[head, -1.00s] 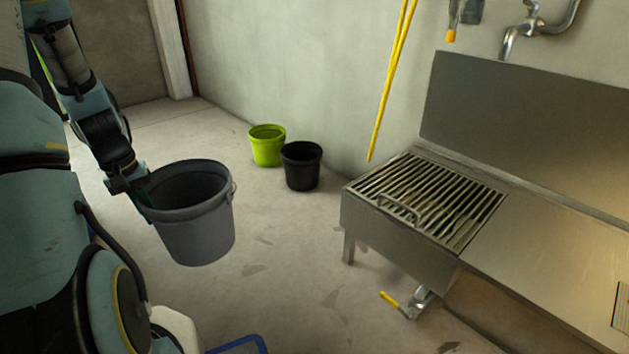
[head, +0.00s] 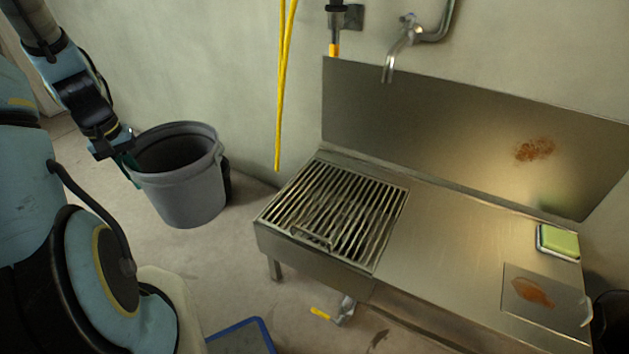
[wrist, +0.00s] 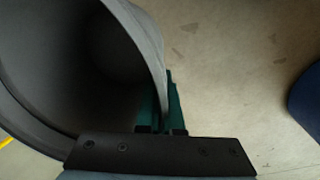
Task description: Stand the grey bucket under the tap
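The grey bucket (head: 188,192) hangs upright from my gripper (head: 131,170), left of the metal sink bench and apart from it. In the wrist view my gripper (wrist: 168,108) is shut on the wall of the bucket (wrist: 50,60), one green finger on each side of its rim. The inside of the bucket that shows looks empty. The tap (head: 398,50) is on the wall above the bench, its spout pointing down over the metal backsplash. The slatted grate (head: 335,213) is at the bench's left end, left of and below the spout.
The bench top (head: 450,235) is bare between the grate and a green sponge (head: 560,241) in a dish. A yellow hose (head: 284,90) hangs on the wall. A yellow-handled valve (head: 340,312) is under the bench. A blue-edged item (head: 262,335) is on the floor.

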